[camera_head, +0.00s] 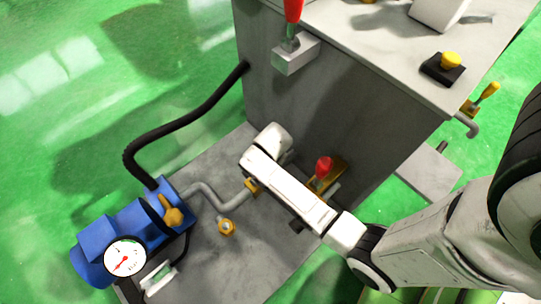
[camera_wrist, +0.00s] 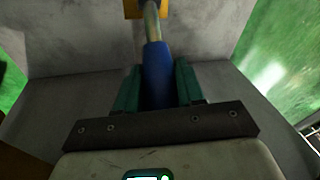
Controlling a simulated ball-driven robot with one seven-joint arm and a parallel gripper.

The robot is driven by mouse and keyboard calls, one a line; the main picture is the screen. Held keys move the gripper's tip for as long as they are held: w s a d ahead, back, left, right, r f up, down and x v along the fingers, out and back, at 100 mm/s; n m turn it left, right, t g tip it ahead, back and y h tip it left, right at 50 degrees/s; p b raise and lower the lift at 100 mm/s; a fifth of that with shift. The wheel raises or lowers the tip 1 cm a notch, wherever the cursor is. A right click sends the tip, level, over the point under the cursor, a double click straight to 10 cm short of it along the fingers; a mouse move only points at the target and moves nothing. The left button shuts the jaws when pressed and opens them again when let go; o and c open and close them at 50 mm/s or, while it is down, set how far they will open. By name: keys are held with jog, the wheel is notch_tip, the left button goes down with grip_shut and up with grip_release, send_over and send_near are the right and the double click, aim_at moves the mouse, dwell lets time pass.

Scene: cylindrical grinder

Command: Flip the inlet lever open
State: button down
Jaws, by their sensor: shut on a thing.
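In the wrist view, a lever with a blue handle (camera_wrist: 157,72) and a metal rod (camera_wrist: 151,22) runs up to a yellow fitting (camera_wrist: 132,8) at the top edge. I take it for the inlet lever. My gripper (camera_wrist: 158,84) has its two teal fingers on either side of the blue handle, shut on it. The handle's lower end is hidden between the fingers. In the head view, my white arm crosses in front of the machine's base, and neither the blue handle nor the fingers can be made out there.
A red-knobbed lever (camera_head: 323,168) on a brass fitting is close beside my arm. A grey pipe (camera_head: 214,197) runs to a blue pump (camera_head: 131,225) with a gauge (camera_head: 125,258). A black hose (camera_head: 185,119) joins the pump and grey cabinet (camera_head: 350,110). Green floor (camera_head: 60,120) is open at left.

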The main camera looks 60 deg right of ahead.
jog(key=shift+w+a+r+h+p, duration=0.15)
jog(key=shift+a+r+h+p, duration=0.5)
jog(key=shift+h, duration=0.25)
jog(key=shift+w+a+r+g+h, duration=0.1)
jog(key=shift+w+a+g+h, duration=0.15)
jog(key=shift+a+g+h, duration=0.4)
jog(key=shift+w+a+r+n+g+h+b, duration=0.1)
jog(key=shift+w+a+n+h+b, duration=0.05)
jog(key=shift+a+h+b, duration=0.55)
jog(key=shift+w+a+r+n+g+h+b, duration=0.1)
jog(key=shift+w+a+n+h+b, duration=0.1)
jog(key=shift+a+h+b, duration=0.5)
jog(key=shift+w+a+r+n+g+h+b, duration=0.15)
jog(key=shift+a+h+b, duration=0.25)
jog(key=shift+h, duration=0.55)
jog(key=shift+a, duration=0.1)
jog(key=c, duration=0.8)
grip_release()
jog(key=p+v, duration=0.4)
jog(key=v, duration=0.6)
jog(key=shift+a+r, duration=0.2)
jog(key=shift+a, duration=0.15)
